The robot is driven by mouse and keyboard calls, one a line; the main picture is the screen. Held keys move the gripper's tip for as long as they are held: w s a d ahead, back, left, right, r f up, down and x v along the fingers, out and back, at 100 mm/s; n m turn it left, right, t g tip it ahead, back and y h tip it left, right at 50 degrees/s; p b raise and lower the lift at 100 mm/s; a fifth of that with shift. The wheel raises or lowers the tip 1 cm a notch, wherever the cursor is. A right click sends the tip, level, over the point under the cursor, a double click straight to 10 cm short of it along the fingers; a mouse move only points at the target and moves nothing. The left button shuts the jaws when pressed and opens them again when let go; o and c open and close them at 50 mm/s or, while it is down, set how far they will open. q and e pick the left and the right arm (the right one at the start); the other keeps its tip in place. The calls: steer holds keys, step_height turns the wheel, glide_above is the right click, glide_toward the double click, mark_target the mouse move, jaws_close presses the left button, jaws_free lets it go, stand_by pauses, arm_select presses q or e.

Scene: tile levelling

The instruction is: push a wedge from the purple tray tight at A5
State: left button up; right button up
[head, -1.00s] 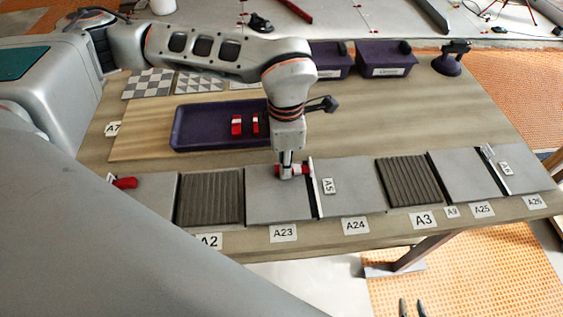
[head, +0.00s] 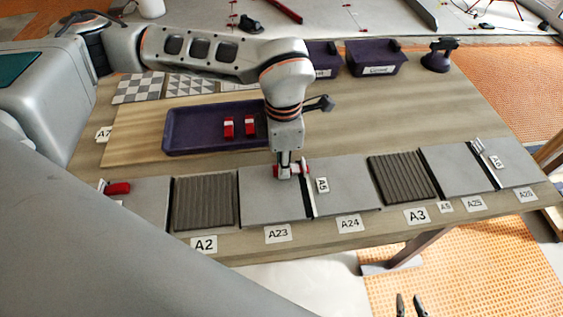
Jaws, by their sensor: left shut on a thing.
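My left gripper (head: 288,173) is low over the grey tile by label A23, shut on a red wedge (head: 304,170). The fingers hide the wedge's middle. Its right end meets the upper part of the pale upright clip strip (head: 308,190) beside label A5 (head: 322,185); I cannot tell how far it is in. The purple tray (head: 190,112) lies behind on the wooden board, with two red wedges (head: 229,127) (head: 250,125) in it. My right gripper (head: 411,306) is at the bottom edge, off the table, its fingers apart and empty.
Another red wedge (head: 118,188) sits at a clip on the left. A clip strip (head: 484,163) stands by A6 at the right. Dark ribbed tiles (head: 204,203) (head: 402,177) lie between grey ones. Purple bins (head: 376,60) and a dark suction-cup tool (head: 440,57) stand behind.

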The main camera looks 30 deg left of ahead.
arm_select(q)
steer(key=shift+w+d+r, duration=0.1)
steer(key=shift+w+d, duration=0.45)
steer(key=shift+d, duration=0.2)
stand_by(1.1)
steer(key=o, duration=0.8)
steer(key=shift+o, duration=0.2)
step_height(320, 180, up, 12)
